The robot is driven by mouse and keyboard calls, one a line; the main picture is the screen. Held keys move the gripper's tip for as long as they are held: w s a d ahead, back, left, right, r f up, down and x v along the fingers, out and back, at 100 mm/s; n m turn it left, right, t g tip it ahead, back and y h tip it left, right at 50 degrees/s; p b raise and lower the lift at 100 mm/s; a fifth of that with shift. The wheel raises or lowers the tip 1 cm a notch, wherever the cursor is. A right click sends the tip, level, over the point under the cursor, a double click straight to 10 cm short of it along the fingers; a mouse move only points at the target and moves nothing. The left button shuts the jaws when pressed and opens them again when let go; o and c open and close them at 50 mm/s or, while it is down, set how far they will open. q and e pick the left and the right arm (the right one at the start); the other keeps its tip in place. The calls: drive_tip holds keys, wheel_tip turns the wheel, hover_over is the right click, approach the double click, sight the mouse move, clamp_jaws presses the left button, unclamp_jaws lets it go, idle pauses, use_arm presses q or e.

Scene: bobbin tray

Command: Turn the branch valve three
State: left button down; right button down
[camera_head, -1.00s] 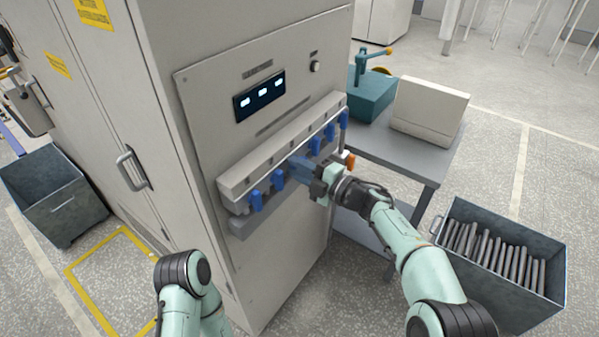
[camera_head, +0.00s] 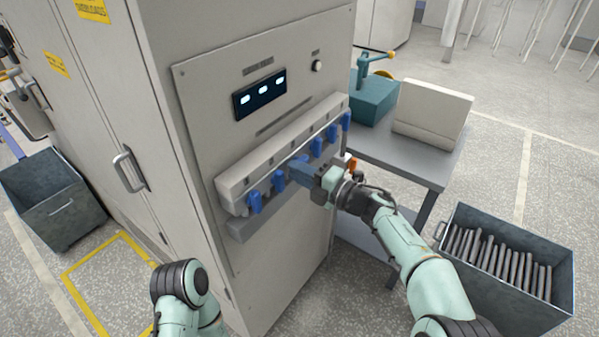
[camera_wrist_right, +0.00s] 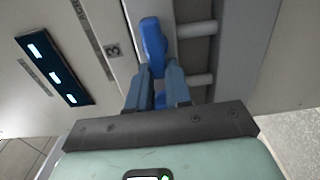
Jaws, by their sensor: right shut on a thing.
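Branch valve three is a blue handle (camera_wrist_right: 153,45) beside the label 3 (camera_wrist_right: 113,50) in the right wrist view. My right gripper (camera_wrist_right: 157,72) is shut on this handle, with one finger on each side of its lower part. In the head view my right gripper (camera_head: 298,166) reaches the valve row from the right and hides most of this handle. Other blue valve handles hang along the pale manifold (camera_head: 262,160), two to the left (camera_head: 279,180) and several to the right (camera_head: 317,146). My left gripper is out of view.
The cabinet carries a lit display (camera_head: 260,93) above the manifold and a door handle (camera_head: 130,168) on its left side. A grey table (camera_head: 425,172) stands close to the right of the cabinet. A bin of rods (camera_head: 550,312) stands at the lower right.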

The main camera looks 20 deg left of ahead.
drive_tip(key=c, duration=1)
unclamp_jaws()
drive_tip(key=shift+c, duration=0.2)
drive_tip(key=shift+d, duration=0.15)
drive_tip(key=b+v, duration=0.1)
drive_tip(key=v, duration=1.2)
